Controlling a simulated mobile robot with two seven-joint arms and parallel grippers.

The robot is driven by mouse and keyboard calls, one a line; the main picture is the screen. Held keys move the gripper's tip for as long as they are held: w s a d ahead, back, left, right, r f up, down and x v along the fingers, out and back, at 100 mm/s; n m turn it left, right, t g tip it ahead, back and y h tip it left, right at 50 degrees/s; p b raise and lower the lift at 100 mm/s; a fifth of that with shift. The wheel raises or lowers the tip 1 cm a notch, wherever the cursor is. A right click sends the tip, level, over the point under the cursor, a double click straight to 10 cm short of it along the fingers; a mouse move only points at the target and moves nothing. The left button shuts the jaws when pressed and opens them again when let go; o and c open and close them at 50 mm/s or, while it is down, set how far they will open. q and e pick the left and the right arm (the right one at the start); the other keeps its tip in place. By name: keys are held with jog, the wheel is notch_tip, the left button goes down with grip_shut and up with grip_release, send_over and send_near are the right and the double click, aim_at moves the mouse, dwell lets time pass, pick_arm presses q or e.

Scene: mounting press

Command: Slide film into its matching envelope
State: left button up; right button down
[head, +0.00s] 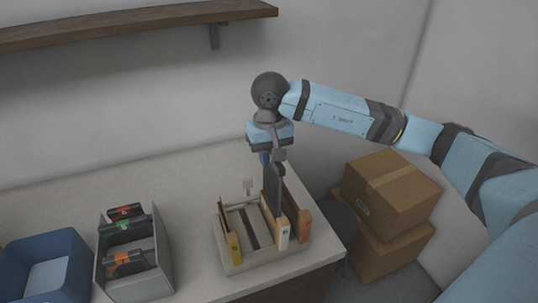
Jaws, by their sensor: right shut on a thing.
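My right gripper (272,158) points straight down over the envelope rack (263,266) at the front right of the table. It is shut on a dark, thin, upright piece, seemingly a film (272,190). The film's lower end goes down behind the white-fronted envelope (283,233); I cannot tell how far inside it is. A yellow-fronted envelope (234,249) stands at the rack's left, and an orange-brown one (304,226) at its right. Several dark films stand in a grey box (156,270): red-marked (126,212), green-marked (111,230), orange-marked (122,260). My left gripper is not in view.
A blue bin (78,262) stands left of the grey box. Brown cardboard boxes (393,190) are stacked beyond the table's right edge. A wooden shelf (130,20) is on the wall above. The tabletop (150,185) behind the containers is clear.

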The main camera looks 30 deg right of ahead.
aim_at(269, 170)
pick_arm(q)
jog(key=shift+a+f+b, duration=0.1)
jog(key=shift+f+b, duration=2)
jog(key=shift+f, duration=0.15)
pick_arm(e)
jog(key=shift+f, duration=2.3)
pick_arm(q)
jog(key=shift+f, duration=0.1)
